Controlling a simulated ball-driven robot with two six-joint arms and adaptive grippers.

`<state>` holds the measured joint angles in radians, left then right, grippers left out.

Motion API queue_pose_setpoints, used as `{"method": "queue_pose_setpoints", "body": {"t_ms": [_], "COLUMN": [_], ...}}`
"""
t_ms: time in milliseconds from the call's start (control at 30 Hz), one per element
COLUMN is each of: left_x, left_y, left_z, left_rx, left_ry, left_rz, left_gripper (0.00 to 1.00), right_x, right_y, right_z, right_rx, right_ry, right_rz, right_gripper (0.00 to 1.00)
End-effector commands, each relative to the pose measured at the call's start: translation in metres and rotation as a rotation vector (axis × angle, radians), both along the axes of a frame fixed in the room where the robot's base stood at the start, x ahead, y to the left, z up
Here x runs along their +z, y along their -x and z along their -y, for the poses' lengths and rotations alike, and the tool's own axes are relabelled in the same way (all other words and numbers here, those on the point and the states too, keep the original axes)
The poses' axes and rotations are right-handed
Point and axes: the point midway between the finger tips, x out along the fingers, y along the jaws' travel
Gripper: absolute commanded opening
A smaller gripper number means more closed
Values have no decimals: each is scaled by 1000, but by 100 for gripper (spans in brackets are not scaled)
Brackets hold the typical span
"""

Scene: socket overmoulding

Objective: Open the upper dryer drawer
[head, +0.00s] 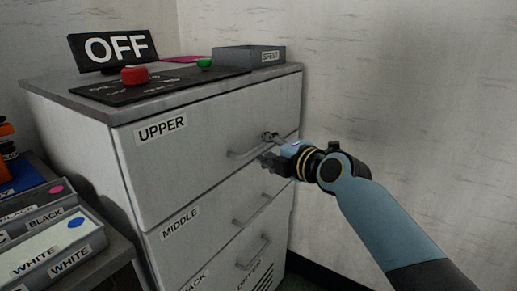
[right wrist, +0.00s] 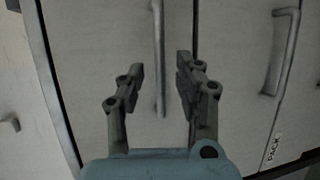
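The grey dryer's upper drawer (head: 195,145) is labelled UPPER and looks shut, its front flush with the cabinet. Its bar handle (head: 245,150) is at the right part of the front, its right end partly hidden by my right gripper (head: 267,148). The gripper is open, one finger above the handle line and one below. In the right wrist view, the handle (right wrist: 159,60) shows between the two fingers of the gripper (right wrist: 160,78), with a gap on each side. I cannot tell whether the fingertips reach past the bar. My left gripper is out of view.
Below are the middle drawer (head: 195,215) and a lower drawer with its own handle (head: 255,252). On top stand an OFF sign (head: 112,50), a red button (head: 134,75), a green button (head: 204,63) and a grey tray (head: 248,56). Labelled bins (head: 50,250) stand at left. A wall is close on the right.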

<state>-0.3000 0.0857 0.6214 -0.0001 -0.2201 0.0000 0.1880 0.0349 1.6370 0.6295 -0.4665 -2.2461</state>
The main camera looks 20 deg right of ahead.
Motion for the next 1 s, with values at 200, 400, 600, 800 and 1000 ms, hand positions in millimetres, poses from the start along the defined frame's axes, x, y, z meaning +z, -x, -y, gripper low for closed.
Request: {"method": "queue_pose_setpoints", "body": {"t_ms": [200,400,600,800,1000], "left_x": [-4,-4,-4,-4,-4], "left_y": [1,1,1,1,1], "left_z": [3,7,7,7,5], "left_rx": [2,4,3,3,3], "left_ry": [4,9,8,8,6], "left_rz": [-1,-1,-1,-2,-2], "left_gripper": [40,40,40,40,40], "right_x": [-6,-7,-7,-7,-7], "right_y": [-28,-34,-34,-34,-34], "right_z": [-8,-9,-9,-9,-9], "right_rx": [0,0,0,0,0], "right_ry": [-3,-1,-1,-1,-1], "right_rz": [-1,0,0,-1,-1], "right_gripper": [34,34,30,4,0]}}
